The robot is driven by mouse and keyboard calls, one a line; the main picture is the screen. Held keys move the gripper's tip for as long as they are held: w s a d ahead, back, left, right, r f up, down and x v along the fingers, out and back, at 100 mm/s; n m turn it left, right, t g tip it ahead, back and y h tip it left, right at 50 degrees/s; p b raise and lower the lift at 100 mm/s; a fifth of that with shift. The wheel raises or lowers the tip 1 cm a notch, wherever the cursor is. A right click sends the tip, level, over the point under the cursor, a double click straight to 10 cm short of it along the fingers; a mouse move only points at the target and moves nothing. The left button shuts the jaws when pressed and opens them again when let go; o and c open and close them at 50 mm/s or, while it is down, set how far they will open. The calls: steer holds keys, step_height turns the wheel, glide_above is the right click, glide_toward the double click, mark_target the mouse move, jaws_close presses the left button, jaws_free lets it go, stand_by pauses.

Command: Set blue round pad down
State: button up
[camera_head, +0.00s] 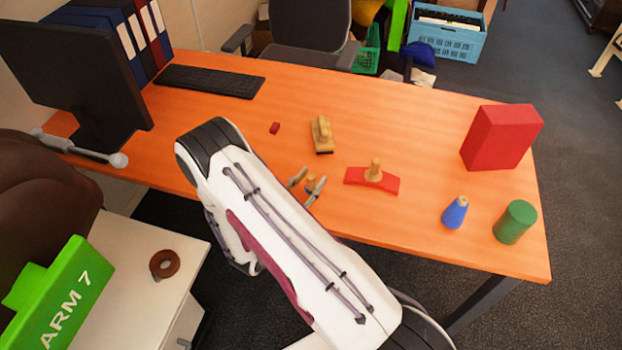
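My gripper (308,187) is over or near the front edge of the orange table, left of the red saddle-like piece. Its two fingers stand on either side of a small tan knob (311,181). I cannot tell whether they press on it. What the knob belongs to is hidden by the fingers and my arm, and no blue round pad shows clearly there. A blue tapered piece (455,213) with a tan top stands upright at the right of the table, apart from my gripper.
The red saddle-like piece (356,177) has a tan knob. A tan block-like piece (322,135) and a small red block (275,128) lie behind my gripper. A green cylinder (515,222) and a red box (500,137) stand at right. The table's middle is mostly clear.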

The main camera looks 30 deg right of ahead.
steer(key=shift+s+r+v, duration=0.1)
steer(key=shift+r+v, duration=0.05)
steer(key=shift+v, duration=1.65)
steer(key=shift+s+r+v, duration=0.15)
steer(key=shift+v, duration=1.7)
steer(key=shift+d, duration=0.15)
steer(key=shift+w, duration=0.15)
